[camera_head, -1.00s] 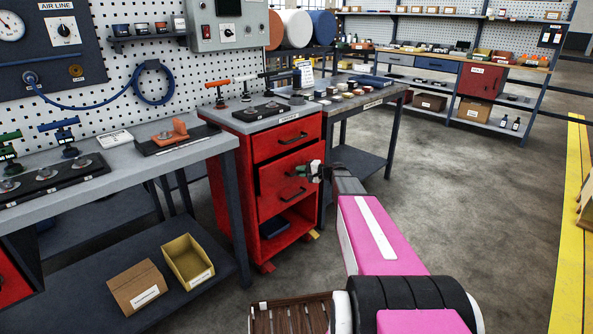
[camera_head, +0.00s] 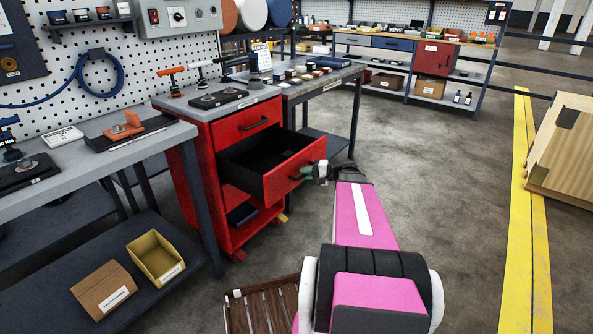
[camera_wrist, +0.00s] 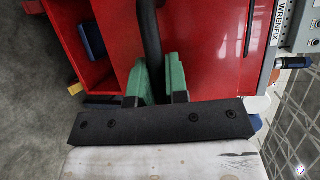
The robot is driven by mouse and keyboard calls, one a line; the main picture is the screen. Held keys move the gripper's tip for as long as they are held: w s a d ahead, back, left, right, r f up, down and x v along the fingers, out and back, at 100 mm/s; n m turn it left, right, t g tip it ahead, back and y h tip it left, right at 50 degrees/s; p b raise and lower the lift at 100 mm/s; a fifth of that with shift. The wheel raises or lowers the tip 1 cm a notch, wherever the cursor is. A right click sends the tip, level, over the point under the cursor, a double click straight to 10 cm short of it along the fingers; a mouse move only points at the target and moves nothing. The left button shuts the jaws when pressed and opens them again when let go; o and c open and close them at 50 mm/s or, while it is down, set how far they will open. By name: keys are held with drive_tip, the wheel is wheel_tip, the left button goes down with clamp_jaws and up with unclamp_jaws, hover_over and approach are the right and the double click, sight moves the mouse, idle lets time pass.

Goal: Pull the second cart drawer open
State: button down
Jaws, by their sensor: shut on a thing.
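The red cart (camera_head: 197,132) stands between two benches in the head view. Its second drawer (camera_head: 290,178) is pulled well out, and its dark, empty-looking inside shows. My gripper (camera_head: 310,173) is at the drawer's front. In the wrist view, the green fingers (camera_wrist: 158,80) are shut on the dark bar handle (camera_wrist: 151,40) of the red drawer front (camera_wrist: 205,55). The top drawer (camera_head: 246,125) is closed. Below the second drawer is an open shelf with a dark blue item (camera_head: 241,213) inside.
A bench (camera_head: 95,167) is on the left, with a cardboard box (camera_head: 104,289) and yellow bin (camera_head: 154,258) on its lower shelf. A slatted brown thing (camera_head: 265,305) is low in front.

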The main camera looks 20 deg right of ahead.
drive_tip(key=shift+s+d, duration=0.45)
drive_tip(key=shift+s, duration=0.2)
drive_tip(key=c, duration=1.1)
unclamp_jaws()
drive_tip(key=v, duration=1)
drive_tip(key=shift+s+d+r, duration=0.1)
drive_tip(key=shift+s+d, duration=0.15)
drive_tip(key=shift+d, duration=0.05)
drive_tip(key=shift+d, duration=0.1)
